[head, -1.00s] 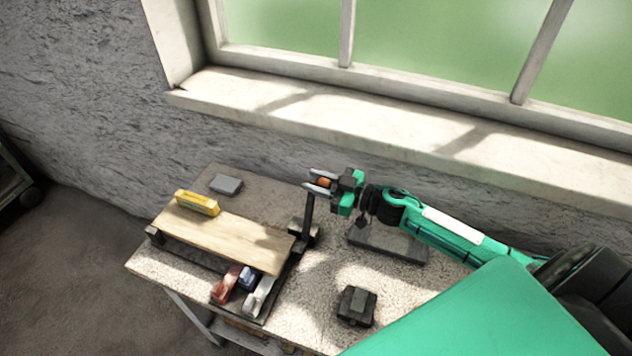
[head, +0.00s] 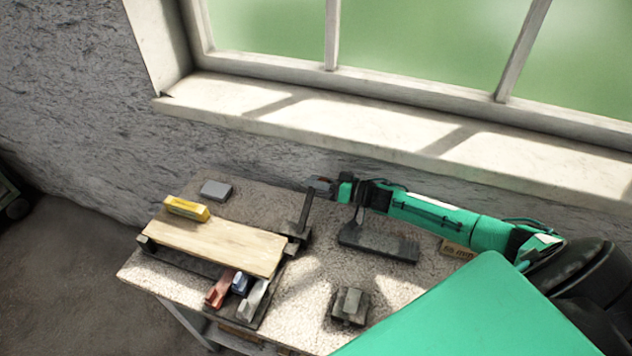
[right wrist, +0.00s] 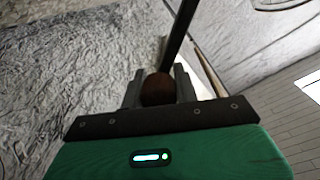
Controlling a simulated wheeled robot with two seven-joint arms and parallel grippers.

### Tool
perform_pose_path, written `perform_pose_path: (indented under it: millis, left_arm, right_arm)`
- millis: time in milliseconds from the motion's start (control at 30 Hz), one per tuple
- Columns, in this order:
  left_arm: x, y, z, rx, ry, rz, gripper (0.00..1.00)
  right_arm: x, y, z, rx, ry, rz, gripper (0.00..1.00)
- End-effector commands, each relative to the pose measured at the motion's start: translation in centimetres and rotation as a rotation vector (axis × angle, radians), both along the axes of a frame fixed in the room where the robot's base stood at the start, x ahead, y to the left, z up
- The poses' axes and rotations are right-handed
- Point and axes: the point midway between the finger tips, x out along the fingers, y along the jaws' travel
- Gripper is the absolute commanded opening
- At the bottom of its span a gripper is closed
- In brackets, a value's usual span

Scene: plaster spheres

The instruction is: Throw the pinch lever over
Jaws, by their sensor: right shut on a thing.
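The pinch lever (head: 304,214) is a dark bar rising nearly upright from a block at the right end of a wooden board (head: 215,241) on the table. Its round brown knob (right wrist: 158,89) shows in the right wrist view between the fingers of my right gripper (right wrist: 160,86). In the head view this gripper (head: 320,184) reaches in from the right and is shut at the lever's top, mostly covering the knob. The dark bar runs up and away from the knob in the wrist view. My left gripper is not in view.
A yellow block (head: 187,208) lies on the board and a grey block (head: 216,190) behind it. Red, blue and pale pieces lie in front. A dark slab (head: 378,243), a dark block (head: 350,306) and a labelled box (head: 458,249) stand to the right. The wall and windowsill (head: 330,130) rise behind.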

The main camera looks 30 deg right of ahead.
Motion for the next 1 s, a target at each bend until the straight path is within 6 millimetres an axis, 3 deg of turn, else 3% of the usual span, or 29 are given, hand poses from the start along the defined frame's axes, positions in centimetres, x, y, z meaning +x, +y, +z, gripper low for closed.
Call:
perform_pose_path:
  millis: [533,567,633,1000]
  left_arm:
    - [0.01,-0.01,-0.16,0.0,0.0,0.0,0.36]
    - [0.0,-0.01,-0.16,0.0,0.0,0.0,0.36]
    - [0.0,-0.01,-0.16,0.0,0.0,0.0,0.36]
    - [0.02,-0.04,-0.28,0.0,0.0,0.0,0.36]
  right_arm:
    - [0.18,-0.41,-0.6,0.016,0.021,-0.005,0.0]
    - [0.18,-0.41,-0.61,0.016,0.021,-0.005,0.36]
    - [0.17,-0.38,-0.6,0.016,0.021,-0.005,0.5]
    - [-0.14,-0.45,-0.58,0.017,0.019,-0.001,0.52]
